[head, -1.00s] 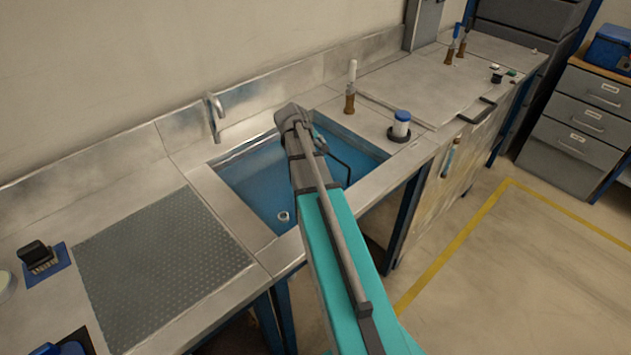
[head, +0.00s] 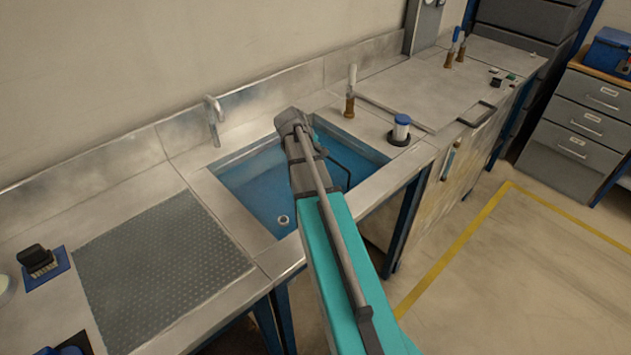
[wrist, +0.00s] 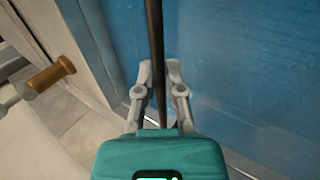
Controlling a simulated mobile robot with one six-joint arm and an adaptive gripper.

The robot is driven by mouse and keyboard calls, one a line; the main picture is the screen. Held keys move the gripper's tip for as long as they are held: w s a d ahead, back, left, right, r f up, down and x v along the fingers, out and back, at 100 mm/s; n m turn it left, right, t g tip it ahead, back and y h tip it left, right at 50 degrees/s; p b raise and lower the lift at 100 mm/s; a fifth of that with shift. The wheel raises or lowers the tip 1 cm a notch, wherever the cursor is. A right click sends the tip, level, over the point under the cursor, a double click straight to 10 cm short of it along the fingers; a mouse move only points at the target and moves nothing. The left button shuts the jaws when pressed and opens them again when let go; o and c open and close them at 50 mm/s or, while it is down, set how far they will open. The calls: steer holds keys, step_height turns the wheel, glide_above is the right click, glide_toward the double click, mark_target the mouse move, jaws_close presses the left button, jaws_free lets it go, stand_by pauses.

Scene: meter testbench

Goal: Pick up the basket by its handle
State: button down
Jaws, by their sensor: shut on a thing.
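The basket's handle shows as a dark thin bar (wrist: 153,40) in the wrist view, running down from the top edge between my fingers. My gripper (wrist: 159,78) is shut on this bar, one finger on each side. In the head view a dark bent bar (head: 347,172), seemingly part of the same handle, shows over the blue sink basin (head: 245,190), just right of my arm. My arm covers the gripper there. I cannot make out the basket's body in either view.
A tap (head: 213,118) stands at the sink's back left. A brown-handled tool (head: 350,92) and a blue-capped jar (head: 400,128) stand right of the sink. A grey textured mat (head: 160,270) lies to the left. The floor at the right is clear.

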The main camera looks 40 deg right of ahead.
steer(key=shift+r, duration=0.1)
step_height(320, 180, up, 18)
steer(key=p, duration=1.8)
stand_by(0.5)
